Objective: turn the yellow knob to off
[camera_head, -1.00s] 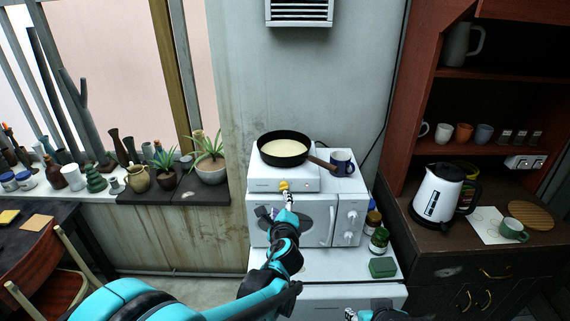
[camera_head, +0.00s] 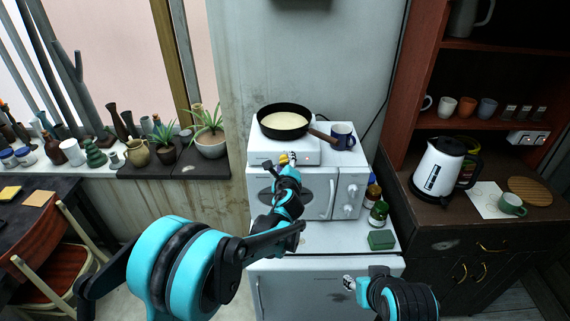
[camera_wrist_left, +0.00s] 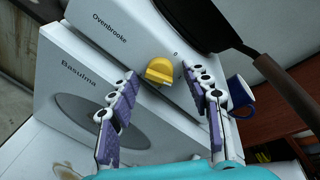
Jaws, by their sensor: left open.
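The yellow knob (camera_wrist_left: 160,71) sits on the front of a white hot plate (camera_wrist_left: 120,25) marked Ovenbrooke. In the wrist view my left gripper (camera_wrist_left: 165,93) is open, with its two purple-padded fingers spread and the knob just beyond and between their tips; they look apart from it. In the head view the knob (camera_head: 284,159) shows small at the tip of my left gripper (camera_head: 289,166). My right gripper (camera_head: 350,282) is at the bottom of the head view, low in front of the white cabinet; its finger state is unclear.
A black pan (camera_head: 284,121) with pale contents stands on the hot plate, its handle pointing right. A dark blue mug (camera_head: 343,136) stands beside it on the white microwave (camera_head: 322,185). Jars (camera_head: 378,214) and a green box (camera_head: 381,240) are lower right. A kettle (camera_head: 437,177) stands on the right counter.

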